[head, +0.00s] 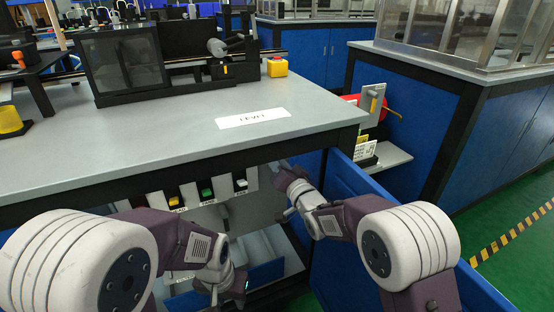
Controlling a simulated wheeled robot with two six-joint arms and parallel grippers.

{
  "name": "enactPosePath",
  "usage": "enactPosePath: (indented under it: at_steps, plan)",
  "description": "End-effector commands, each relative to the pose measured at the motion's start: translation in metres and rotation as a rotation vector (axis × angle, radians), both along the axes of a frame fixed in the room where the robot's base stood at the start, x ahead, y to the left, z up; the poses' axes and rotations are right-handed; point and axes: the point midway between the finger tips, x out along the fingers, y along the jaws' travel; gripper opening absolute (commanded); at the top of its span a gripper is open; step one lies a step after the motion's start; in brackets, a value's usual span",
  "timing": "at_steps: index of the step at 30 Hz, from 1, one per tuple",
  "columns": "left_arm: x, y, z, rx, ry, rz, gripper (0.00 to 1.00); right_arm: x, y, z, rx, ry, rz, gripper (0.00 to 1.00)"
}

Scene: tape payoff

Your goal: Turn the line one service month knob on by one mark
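The service month knob cannot be picked out for certain. A pale control panel (217,214) sits in the open bay under the bench top, with yellow, green and white buttons in a row and small labels. My arms cover much of its lower part. My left gripper (218,290) is low in front of the panel, seen from behind, and its fingertips are not clear. My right gripper (284,172) reaches into the bay just right of the white button (240,184). Its tips are small and partly hidden, and I see nothing clearly held in either gripper.
The grey bench top (170,135) with a white label card (253,118) overhangs the panel. An open blue door (352,185) stands right of my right gripper. Beyond it are a red reel (366,103) and a grey shelf (388,157). Green floor is free at the right.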

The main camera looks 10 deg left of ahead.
Motion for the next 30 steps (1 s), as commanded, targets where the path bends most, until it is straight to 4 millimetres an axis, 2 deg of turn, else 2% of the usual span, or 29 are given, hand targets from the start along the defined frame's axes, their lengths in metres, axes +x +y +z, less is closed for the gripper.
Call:
enactPosePath:
  at_steps: [22, 23, 24, 25, 30]
  plan:
    - [0.0000, 0.0000, 0.0043, 0.000, 0.000, 0.000, 0.36, -0.0001, -0.0002, -0.0021, 0.059, 0.044, 0.000, 0.00]
    - [0.0000, 0.0000, 0.0043, 0.000, 0.000, 0.000, 0.36, -0.0001, -0.0002, -0.0021, 0.059, 0.044, 0.000, 0.42]
    - [0.0000, 0.0000, 0.0043, 0.000, 0.000, 0.000, 0.36, -0.0001, -0.0002, -0.0021, 0.059, 0.044, 0.000, 0.53]
    - [0.0000, 0.0000, 0.0043, 0.000, 0.000, 0.000, 0.36, 0.0000, -0.0001, -0.0018, 0.059, 0.044, 0.000, 0.56]
    - [0.0000, 0.0000, 0.0044, 0.000, 0.000, 0.000, 0.36, 0.0000, -0.0002, -0.0011, 0.059, 0.043, 0.000, 0.56]
